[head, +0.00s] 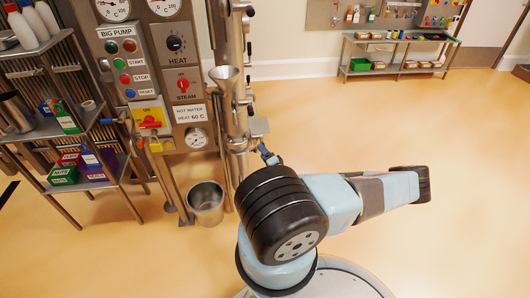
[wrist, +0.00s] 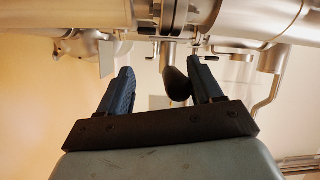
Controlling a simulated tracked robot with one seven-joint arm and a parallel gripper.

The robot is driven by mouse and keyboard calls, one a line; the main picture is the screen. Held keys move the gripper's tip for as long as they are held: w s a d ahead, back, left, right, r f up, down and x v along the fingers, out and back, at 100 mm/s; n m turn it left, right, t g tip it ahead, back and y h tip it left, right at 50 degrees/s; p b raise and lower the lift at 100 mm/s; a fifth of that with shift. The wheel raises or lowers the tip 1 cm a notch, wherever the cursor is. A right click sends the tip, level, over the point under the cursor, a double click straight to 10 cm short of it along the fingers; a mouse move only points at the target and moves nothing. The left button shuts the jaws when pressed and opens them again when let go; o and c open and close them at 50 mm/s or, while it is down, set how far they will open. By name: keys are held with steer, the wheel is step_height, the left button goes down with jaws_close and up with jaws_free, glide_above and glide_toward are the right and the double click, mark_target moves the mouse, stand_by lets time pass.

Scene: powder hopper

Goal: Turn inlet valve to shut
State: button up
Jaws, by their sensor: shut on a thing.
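My gripper (wrist: 162,82) shows in the wrist view below a large steel pipe (wrist: 70,14). Its two blue fingers stand apart. A dark rounded handle (wrist: 176,84) lies between them, close against the right finger. The handle hangs from the pipe near a bolted flange (wrist: 170,14); I take it for the valve handle, but its label and setting cannot be read. In the head view, only a bit of my gripper (head: 267,154) shows beside the lower part of the steel pipe column (head: 238,120). My arm hides the rest, and the handle cannot be made out there.
Left of the column stands a control panel (head: 140,70) with gauges, buttons and a red-and-yellow switch (head: 151,121). A steel bucket (head: 206,203) stands on the floor below. A shelf rack (head: 50,130) with boxes is at far left.

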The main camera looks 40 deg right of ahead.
steer(key=shift+o, duration=0.2)
steer(key=shift+d, duration=0.1)
steer(key=shift+s, duration=0.55)
steer(key=v, duration=1.2)
steer(key=shift+s+a, duration=0.35)
